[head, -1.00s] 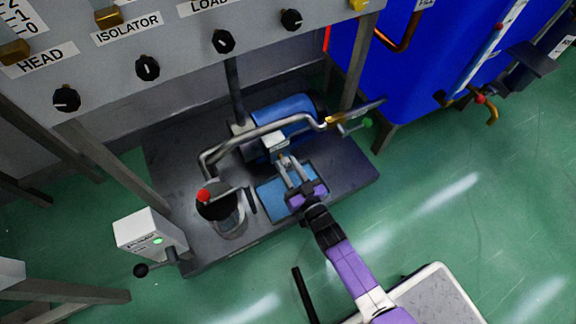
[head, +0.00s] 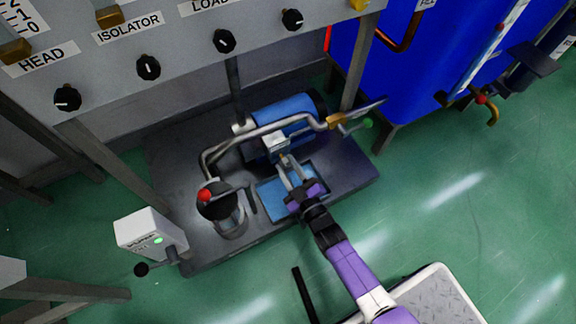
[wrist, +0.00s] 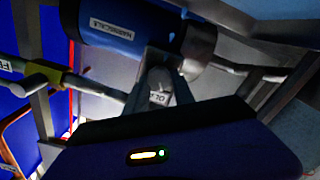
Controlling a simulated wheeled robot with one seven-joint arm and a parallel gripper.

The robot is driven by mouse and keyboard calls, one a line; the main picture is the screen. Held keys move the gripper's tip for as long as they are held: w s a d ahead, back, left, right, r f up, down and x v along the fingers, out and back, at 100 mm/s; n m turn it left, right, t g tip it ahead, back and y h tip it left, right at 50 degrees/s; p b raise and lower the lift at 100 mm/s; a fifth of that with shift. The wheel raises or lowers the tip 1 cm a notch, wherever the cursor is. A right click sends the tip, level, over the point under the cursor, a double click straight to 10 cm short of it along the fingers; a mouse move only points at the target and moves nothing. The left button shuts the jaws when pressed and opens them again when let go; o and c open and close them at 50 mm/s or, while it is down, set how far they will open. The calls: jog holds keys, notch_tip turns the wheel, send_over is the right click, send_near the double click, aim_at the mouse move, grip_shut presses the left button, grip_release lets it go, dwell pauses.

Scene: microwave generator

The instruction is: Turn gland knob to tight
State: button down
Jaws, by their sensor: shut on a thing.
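My gripper (head: 286,164) reaches in over the pump set from the front, with its two fingers on the small gland knob (head: 283,158) below the pale block beside the blue motor. The knob is mostly hidden by the fingers. In the wrist view, the fingers (wrist: 160,82) are shut on the knob, and a small pale label with dark marks (wrist: 157,98) shows between them. I cannot read the knob's setting.
The blue motor (head: 298,112) lies behind the knob, with a grey pipe (head: 262,132) curving over it. A white box with a green light (head: 148,235) stands further left. Green floor is free at right.

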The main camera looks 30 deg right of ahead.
jog(key=n, duration=0.5)
jog(key=shift+f+n, duration=0.1)
jog(key=shift+n, duration=0.2)
jog(key=shift+a+f+n, duration=0.1)
jog(key=shift+n, duration=2)
jog(key=c, duration=1.1)
grip_release()
jog(key=shift+o, duration=0.2)
jog(key=shift+s, duration=0.15)
jog(key=s+p, duration=0.3)
jog(key=s, duration=0.4)
jog(key=shift+s, duration=0.3)
